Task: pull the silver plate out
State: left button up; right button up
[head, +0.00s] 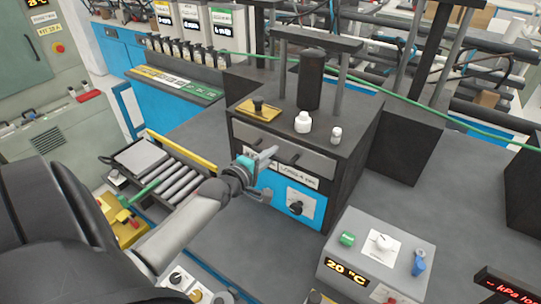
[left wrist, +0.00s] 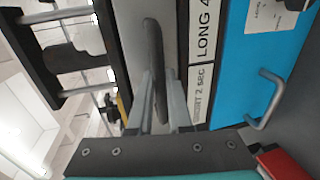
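The silver plate (head: 318,162) is the wide grey front of the dark box, above a blue panel. It also shows in the left wrist view (left wrist: 132,22), beside the white labels. Its dark bar handle (left wrist: 153,42) passes between the fingers of my left gripper (left wrist: 162,88). The fingers lie close on both sides of the handle and look shut on it. In the head view my left gripper (head: 268,158) is at the plate's front and hides part of it. The plate looks flush with the box. My right gripper is not in view.
A black cylinder (head: 311,80), two small white bottles (head: 303,122) and a yellow plate (head: 258,110) are on the box top. A blue panel with a knob (head: 296,208) lies below the silver plate. A grey control box (head: 378,255) stands front right. A roller tray (head: 180,178) is left.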

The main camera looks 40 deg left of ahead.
pick_arm(q)
grip_shut()
dwell(0.8)
